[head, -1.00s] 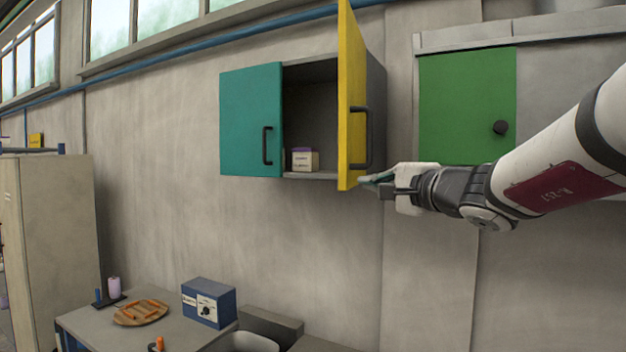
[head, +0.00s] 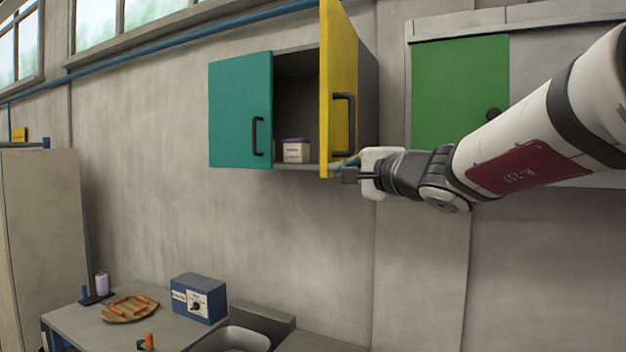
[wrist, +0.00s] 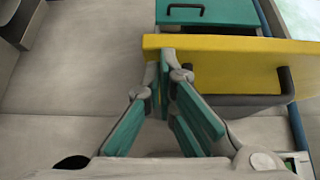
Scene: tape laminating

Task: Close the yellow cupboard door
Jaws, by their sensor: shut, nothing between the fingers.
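The yellow cupboard door (head: 338,85) stands open, swung out from the right side of the wall cupboard, with a black handle on its right-hand face. The teal door (head: 240,110) on the left is shut. My gripper (head: 343,168) is at the lower part of the yellow door, by its handle side. In the wrist view the yellow door (wrist: 215,62) lies across the top, and my gripper (wrist: 168,62) has its fingertips together at the door's lower edge. They look to be touching or nearly touching it. The fingers are shut and empty.
A small labelled box (head: 296,151) stands inside the cupboard. A green door (head: 458,90) is on the wall to the right, behind my arm. Below are a table with a wooden plate (head: 130,309), a blue box (head: 199,298) and a sink. The wall under the cupboard is bare.

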